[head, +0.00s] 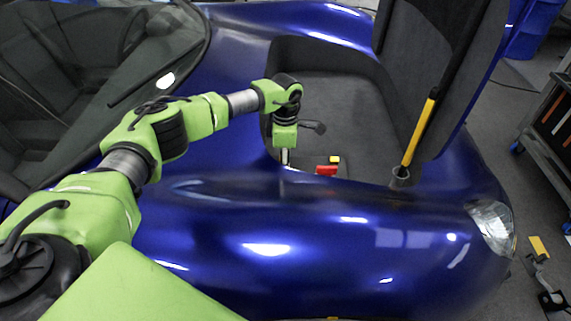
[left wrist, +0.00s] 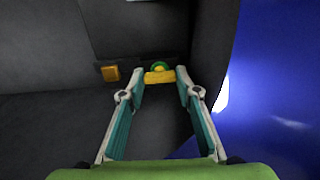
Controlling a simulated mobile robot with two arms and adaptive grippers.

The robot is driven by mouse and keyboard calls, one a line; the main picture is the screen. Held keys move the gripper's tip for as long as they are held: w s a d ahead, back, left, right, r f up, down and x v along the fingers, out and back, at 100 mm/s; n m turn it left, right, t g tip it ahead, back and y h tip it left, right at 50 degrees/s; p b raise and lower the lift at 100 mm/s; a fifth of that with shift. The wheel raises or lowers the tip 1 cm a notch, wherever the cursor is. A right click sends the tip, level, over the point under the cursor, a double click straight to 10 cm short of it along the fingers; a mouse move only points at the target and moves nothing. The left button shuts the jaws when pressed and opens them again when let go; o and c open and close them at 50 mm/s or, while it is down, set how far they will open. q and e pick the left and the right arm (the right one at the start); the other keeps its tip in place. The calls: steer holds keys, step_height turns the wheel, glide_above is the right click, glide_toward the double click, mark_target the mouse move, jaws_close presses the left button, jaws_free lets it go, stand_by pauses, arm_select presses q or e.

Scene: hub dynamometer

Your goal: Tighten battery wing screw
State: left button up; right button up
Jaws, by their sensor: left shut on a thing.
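My left arm reaches over the blue car body into its open dark compartment. In the left wrist view my left gripper (left wrist: 160,77) is shut on a small yellow wing screw (left wrist: 159,78), which lies between the fingertips. A green ring (left wrist: 160,66) shows just beyond the screw. In the head view the left gripper (head: 285,156) points down at the near edge of the compartment; its fingertips and the screw are hidden behind the body edge. My right gripper is in neither view.
An orange-yellow block (left wrist: 110,73) sits left of the screw. In the head view a red piece (head: 327,170) and a small yellow piece (head: 335,159) lie right of the gripper. The raised lid (head: 425,50) and yellow-black strut (head: 418,135) stand to the right. The blue body (head: 300,225) lies close in front.

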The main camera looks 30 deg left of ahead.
arm_select(q)
steer(key=o, duration=1.1)
step_height(320, 180, up, 12)
steer(key=shift+r, duration=0.1)
stand_by(0.4)
